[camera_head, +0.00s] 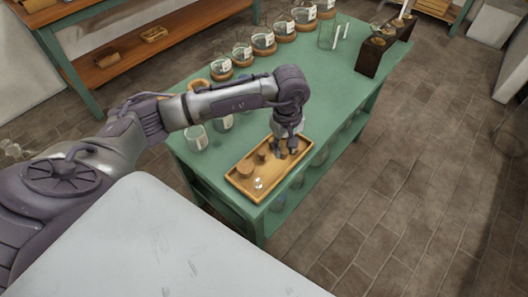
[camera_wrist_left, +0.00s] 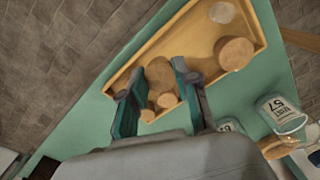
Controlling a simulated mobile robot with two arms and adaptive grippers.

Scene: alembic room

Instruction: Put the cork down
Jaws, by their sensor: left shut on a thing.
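A shallow wooden tray (camera_head: 237,183) lies on the near end of the green table, with several brown corks in it. In the left wrist view the tray (camera_wrist_left: 257,25) runs diagonally. My left gripper (camera_head: 286,152) points down over the tray's right part. Its two fingers (camera_wrist_left: 159,67) are shut on a round cork (camera_wrist_left: 159,75). Smaller corks (camera_wrist_left: 167,100) lie close by, and a larger cork (camera_wrist_left: 236,53) lies apart toward the tray's other end. Whether the held cork touches the tray floor I cannot tell. My right gripper is not in view.
A small clear glass piece (camera_head: 258,183) lies at the tray's near end. Glass jars (camera_head: 196,137) stand left of the tray, and a row of labelled jars (camera_head: 263,41) lines the far edge. A dark wooden stand (camera_head: 371,57) is at the right end. The table's middle is clear.

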